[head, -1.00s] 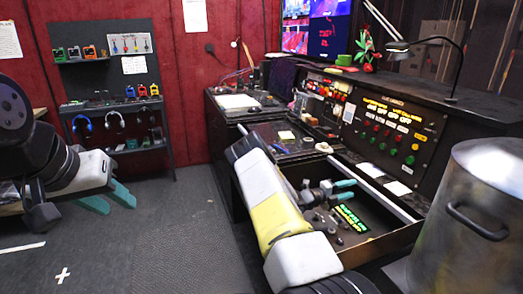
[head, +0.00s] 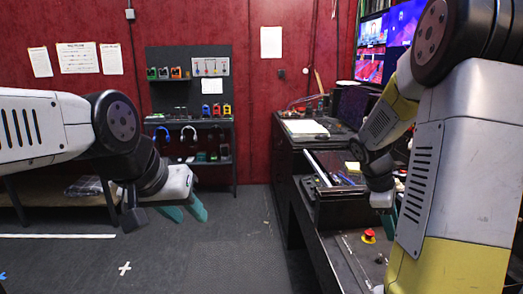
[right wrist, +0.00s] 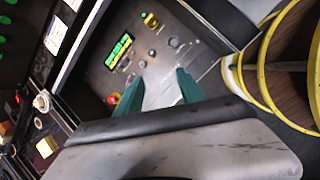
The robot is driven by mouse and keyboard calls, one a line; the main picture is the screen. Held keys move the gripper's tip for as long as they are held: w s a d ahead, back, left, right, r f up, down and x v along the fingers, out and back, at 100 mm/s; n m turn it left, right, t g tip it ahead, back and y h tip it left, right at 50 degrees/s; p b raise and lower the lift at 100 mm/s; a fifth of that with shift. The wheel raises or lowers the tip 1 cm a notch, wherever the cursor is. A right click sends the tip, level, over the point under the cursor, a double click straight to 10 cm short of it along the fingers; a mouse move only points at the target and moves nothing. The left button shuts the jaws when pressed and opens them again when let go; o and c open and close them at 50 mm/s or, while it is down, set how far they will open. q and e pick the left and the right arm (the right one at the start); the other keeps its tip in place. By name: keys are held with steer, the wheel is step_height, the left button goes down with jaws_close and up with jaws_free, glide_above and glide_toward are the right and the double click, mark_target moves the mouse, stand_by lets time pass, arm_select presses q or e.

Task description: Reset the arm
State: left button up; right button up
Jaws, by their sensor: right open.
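My left gripper (head: 184,212) hangs at the left of the head view over open floor, its teal fingers apart and empty. My right arm fills the right side of the head view, and its gripper (head: 388,217) is mostly hidden there. In the right wrist view my right gripper (right wrist: 160,92) is open, with nothing between its teal fingers. It is over a grey panel (right wrist: 165,60) with a lit green display (right wrist: 118,50), several small knobs and a red button (right wrist: 113,99).
A dark desk (head: 283,165) stands at the centre right, with monitors (head: 404,25) behind. A rack of headphones and small devices (head: 190,122) stands at the back wall. A yellow-rimmed round object (right wrist: 270,60) is near the right gripper. The middle floor is clear.

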steer(key=s+a+r+m+t+y, duration=0.3)
steer(key=s+a+r+m, duration=0.2)
steer(key=a, duration=0.5)
steer(key=s+a+r+m+t+y, duration=0.3)
steer(key=s+a+r+m, duration=0.3)
steer(key=a, duration=0.5)
step_height(320, 180, up, 2)
steer(key=shift+s+r+t+y, duration=0.3)
steer(key=shift+s+y, duration=0.2)
steer(key=shift+s, duration=0.75)
